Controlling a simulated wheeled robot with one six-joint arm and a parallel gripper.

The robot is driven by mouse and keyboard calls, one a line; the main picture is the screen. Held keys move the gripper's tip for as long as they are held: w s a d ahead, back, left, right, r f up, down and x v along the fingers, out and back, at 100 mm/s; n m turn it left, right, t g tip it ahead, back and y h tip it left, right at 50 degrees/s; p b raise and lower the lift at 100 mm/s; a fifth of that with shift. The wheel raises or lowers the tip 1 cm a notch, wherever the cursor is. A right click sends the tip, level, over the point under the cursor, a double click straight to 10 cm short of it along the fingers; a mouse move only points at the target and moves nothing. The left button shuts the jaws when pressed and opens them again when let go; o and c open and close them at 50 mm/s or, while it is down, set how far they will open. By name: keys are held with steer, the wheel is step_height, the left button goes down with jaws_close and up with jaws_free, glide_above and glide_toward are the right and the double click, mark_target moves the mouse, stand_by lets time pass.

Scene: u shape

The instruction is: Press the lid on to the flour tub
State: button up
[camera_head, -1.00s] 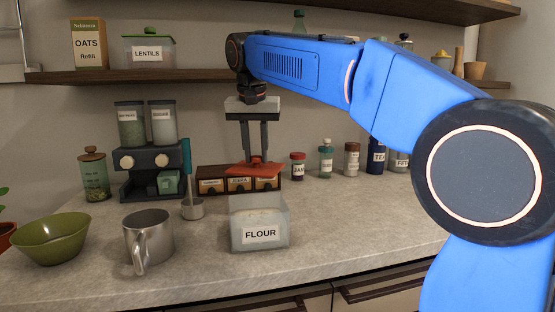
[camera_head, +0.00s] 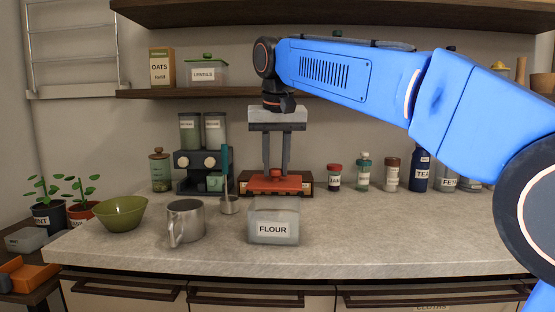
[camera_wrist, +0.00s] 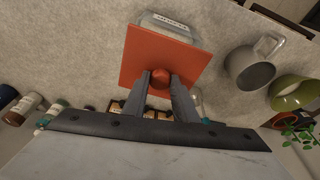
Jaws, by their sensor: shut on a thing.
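The flour tub (camera_head: 273,225) is a translucent box with a FLOUR label, standing upright on the counter. Its top is open to view only in part. My gripper (camera_head: 276,172) is shut on the knob of a flat red-orange lid (camera_head: 292,185). The lid is held about level, above the tub and toward its far side. In the wrist view the square lid (camera_wrist: 138,62) covers part of the tub (camera_wrist: 166,22), whose labelled side sticks out beyond the lid's upper edge. My fingertips (camera_wrist: 160,84) grip the knob there. The gap between lid and rim is hard to judge.
A metal mug (camera_head: 186,222) and a green bowl (camera_head: 122,213) stand left of the tub. A small drawer box (camera_head: 305,183) is behind the lid. Spice jars (camera_head: 334,178) line the back right. The counter right of the tub is clear.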

mark_target(276, 178)
steer(key=shift+f, duration=2.1)
steer(key=shift+f, duration=0.15)
stand_by(0.7)
steer(key=o, duration=1.6)
steer(key=shift+r, duration=3.5)
